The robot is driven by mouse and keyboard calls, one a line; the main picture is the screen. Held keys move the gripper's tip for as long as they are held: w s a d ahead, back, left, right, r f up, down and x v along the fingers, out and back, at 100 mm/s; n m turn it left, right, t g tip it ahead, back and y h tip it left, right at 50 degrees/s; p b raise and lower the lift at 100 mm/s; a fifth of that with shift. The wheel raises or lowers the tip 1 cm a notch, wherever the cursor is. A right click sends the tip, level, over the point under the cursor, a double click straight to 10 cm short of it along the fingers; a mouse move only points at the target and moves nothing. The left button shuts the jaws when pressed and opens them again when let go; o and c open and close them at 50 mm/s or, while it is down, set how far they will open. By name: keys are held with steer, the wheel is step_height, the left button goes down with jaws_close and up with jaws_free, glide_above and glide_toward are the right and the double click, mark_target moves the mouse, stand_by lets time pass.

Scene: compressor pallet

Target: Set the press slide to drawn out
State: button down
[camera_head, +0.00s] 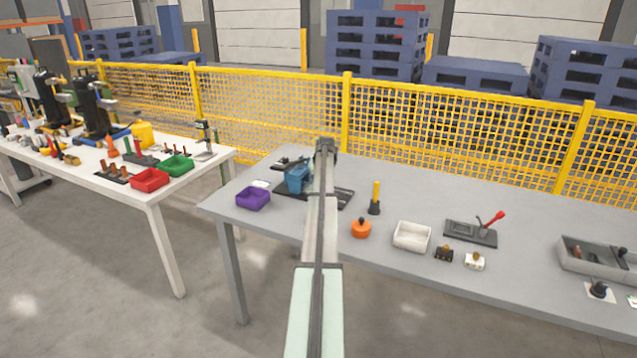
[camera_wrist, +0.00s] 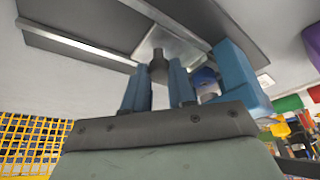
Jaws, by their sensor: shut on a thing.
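The press has a blue body (camera_head: 295,180) on a dark base (camera_head: 343,197), towards the left of the grey table. In the wrist view its blue body (camera_wrist: 240,80) stands right of my fingers. A pale metal slide plate (camera_wrist: 182,43) lies on the dark base, with a dark upright knob (camera_wrist: 158,68) on it. My gripper (camera_wrist: 160,75) has its two blue fingers on either side of this knob and is shut on it. In the head view my arm covers part of the press and hides my fingers and the knob. How far the slide is drawn out cannot be told.
A purple bin (camera_head: 253,198) stands left of the press. Right of it are a yellow-handled tool (camera_head: 376,195), an orange pot (camera_head: 361,228), a white bin (camera_head: 412,236) and a red-levered fixture (camera_head: 480,230). A yellow mesh fence (camera_head: 420,130) runs behind the table.

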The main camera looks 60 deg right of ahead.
stand_by(0.3)
steer(key=s, duration=1)
steer(key=shift+s, duration=0.25)
steer(key=c, duration=1)
jaws_free()
steer(key=shift+o, duration=0.3)
steer(key=v, duration=1.3)
steer(key=shift+r, duration=0.35)
steer(key=shift+s+a, duration=0.1)
